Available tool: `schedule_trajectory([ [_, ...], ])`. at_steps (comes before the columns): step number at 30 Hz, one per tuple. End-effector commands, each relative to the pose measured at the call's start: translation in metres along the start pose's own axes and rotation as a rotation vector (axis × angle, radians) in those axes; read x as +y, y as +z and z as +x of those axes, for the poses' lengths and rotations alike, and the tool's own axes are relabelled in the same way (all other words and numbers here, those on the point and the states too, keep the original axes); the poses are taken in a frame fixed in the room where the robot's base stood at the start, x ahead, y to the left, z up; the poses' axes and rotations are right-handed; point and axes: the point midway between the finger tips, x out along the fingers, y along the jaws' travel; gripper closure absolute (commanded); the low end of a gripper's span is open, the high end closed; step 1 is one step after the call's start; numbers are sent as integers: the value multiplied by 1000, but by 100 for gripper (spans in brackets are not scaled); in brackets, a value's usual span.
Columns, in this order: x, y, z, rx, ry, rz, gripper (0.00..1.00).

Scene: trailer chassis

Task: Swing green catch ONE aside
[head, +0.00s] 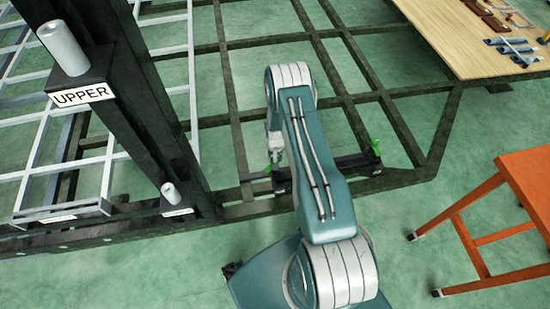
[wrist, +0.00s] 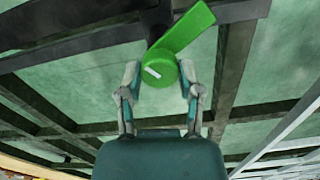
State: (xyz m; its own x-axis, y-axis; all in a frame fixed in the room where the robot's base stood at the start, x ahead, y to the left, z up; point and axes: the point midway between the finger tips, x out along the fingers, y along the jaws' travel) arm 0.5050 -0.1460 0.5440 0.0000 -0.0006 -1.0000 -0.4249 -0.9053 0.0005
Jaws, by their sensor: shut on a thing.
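A bright green catch (wrist: 188,28) shows in the wrist view, with a round hub (wrist: 158,70) bearing a short white mark and a flat lever angled up to the right. My gripper (wrist: 162,80) has one finger on each side of the hub and is shut on it. In the head view my gripper (head: 274,145) is partly hidden by my arm, at the front rail of the frame. A bit of green (head: 267,169) shows just below it. Another green catch (head: 375,146) stands to the right on the same dark crossbar. I cannot read which catch is numbered ONE.
The dark chassis frame (head: 240,140) surrounds the gripper. A dark post with a sign "UPPER" (head: 82,96) and grey cylinders stands left. A wooden board (head: 455,45) with small parts lies upper right, an orange stand (head: 530,178) at right. Floor in front is open.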

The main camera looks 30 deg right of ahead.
Motion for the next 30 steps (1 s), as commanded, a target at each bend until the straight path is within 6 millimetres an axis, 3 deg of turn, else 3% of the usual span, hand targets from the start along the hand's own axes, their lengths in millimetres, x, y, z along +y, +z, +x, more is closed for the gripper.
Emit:
schedule_trajectory([
  [15, -1, 1, 2, -1, 0, 447, 100],
  [30, -1, 1, 2, -2, 0, 633, 100],
])
